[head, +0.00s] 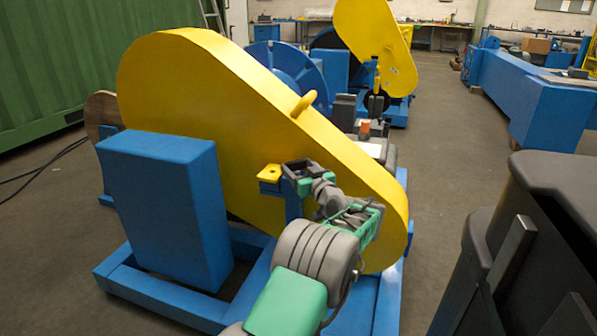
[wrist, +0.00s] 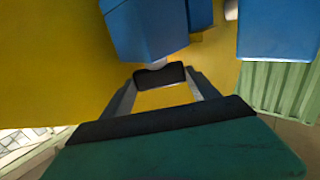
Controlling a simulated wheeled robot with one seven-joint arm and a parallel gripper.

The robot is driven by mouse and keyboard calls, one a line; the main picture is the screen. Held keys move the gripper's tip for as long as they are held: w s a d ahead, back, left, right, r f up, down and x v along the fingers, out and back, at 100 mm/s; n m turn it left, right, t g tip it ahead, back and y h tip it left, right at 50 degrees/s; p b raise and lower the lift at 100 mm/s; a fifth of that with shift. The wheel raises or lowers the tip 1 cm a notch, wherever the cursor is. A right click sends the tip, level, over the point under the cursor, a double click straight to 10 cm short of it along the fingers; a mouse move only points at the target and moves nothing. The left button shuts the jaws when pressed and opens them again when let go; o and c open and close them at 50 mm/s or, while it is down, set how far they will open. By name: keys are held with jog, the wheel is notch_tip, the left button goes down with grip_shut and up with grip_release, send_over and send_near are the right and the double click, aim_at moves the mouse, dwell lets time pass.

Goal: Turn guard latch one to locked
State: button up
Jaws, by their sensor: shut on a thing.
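The yellow chain guard (head: 220,100) stands closed over the drive on a blue frame. Guard latch one sits at its near face, by a blue post (head: 293,207) with a yellow tab (head: 269,172) at the top. My gripper (head: 299,174) is at this post, just right of the tab. In the wrist view my gripper (wrist: 160,84) has its two grey fingers on either side of a dark latch piece (wrist: 160,73), shut on it. The blue post (wrist: 148,28) is just beyond. The latch's exact angle is largely hidden by my gripper.
A yellow handle (head: 304,104) sticks out of the guard above my gripper. A blue box (head: 165,205) stands close on the left. A second yellow guard (head: 373,45) rises behind. Open floor (head: 448,160) lies to the right.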

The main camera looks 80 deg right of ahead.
jog(key=o, duration=1.4)
jog(key=shift+c, duration=0.2)
